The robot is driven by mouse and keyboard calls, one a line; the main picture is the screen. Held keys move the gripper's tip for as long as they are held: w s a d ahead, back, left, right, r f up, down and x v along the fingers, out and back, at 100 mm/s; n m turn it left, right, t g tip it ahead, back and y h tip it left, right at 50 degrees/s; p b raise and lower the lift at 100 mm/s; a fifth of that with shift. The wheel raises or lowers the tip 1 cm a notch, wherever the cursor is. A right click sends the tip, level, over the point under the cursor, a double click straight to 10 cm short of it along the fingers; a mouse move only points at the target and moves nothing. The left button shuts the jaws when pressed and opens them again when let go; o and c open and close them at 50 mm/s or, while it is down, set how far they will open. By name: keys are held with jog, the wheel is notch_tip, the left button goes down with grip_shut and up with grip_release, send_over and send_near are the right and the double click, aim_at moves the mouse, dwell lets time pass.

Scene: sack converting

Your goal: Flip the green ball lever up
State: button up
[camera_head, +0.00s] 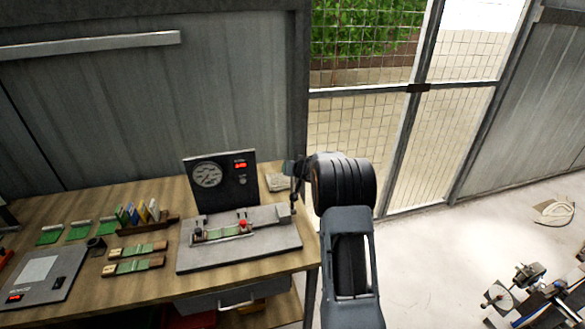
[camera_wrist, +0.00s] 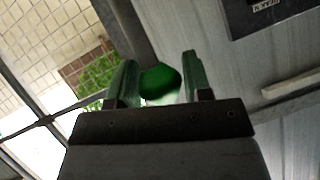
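The green ball (camera_wrist: 160,82) of the lever sits between the two fingers of my gripper (camera_wrist: 160,76) in the wrist view. In the head view my gripper (camera_head: 295,168) is at the right end of the grey bench fixture (camera_head: 240,258), just right of the gauge panel (camera_head: 208,176). The ball cannot be made out there. A dark upright piece (camera_head: 293,203) stands under the gripper. The lever's stem and pivot are hidden in the wrist view.
The wooden bench (camera_head: 130,290) carries green-topped strips (camera_head: 136,250), a rack of coloured cards (camera_head: 148,222) and a grey control box (camera_head: 38,278). A red knob (camera_head: 244,223) is on the fixture. A wire mesh door (camera_head: 365,150) stands behind my arm.

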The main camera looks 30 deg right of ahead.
jog(key=o, duration=0.3)
jog(key=shift+w+a, duration=0.1)
jog(key=shift+o, duration=0.3)
jog(key=shift+r, duration=0.15)
jog(key=v, duration=1.4)
